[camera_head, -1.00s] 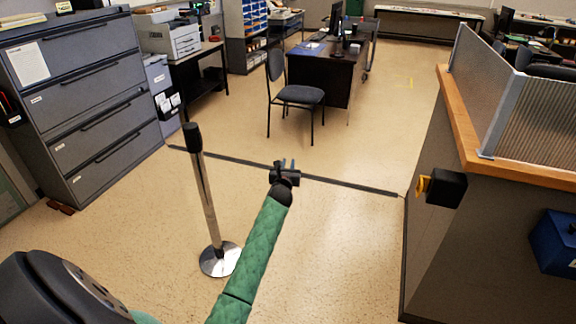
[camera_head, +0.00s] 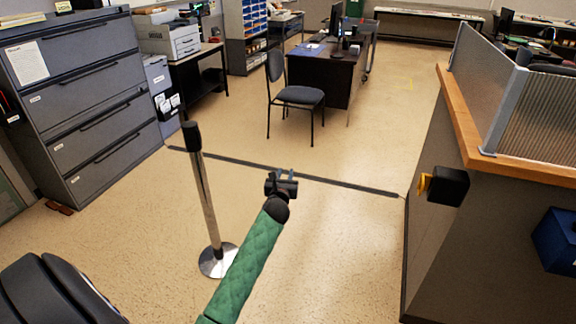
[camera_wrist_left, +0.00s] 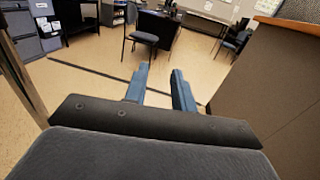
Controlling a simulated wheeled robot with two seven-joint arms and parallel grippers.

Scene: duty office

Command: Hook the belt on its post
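The post (camera_head: 208,205) is a chrome pole with a black top and a round base, standing upright on the floor at left of centre. A black box (camera_head: 448,187) with a yellow tab (camera_head: 423,184) is fixed to the side of the counter at right; it looks like the belt's housing, and no belt is visibly drawn out of it. My left gripper (camera_head: 281,180) is in the air between post and box, touching neither. In the left wrist view its blue fingers (camera_wrist_left: 160,88) are apart with nothing between them. My right gripper is out of view.
A dark strip (camera_head: 300,176) runs across the floor behind the post, apparently flat. The counter (camera_head: 455,125) with a wooden top bounds the right side. Filing drawers (camera_head: 85,110) stand at left. A chair (camera_head: 297,95) and desk are farther back. The floor between post and counter is clear.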

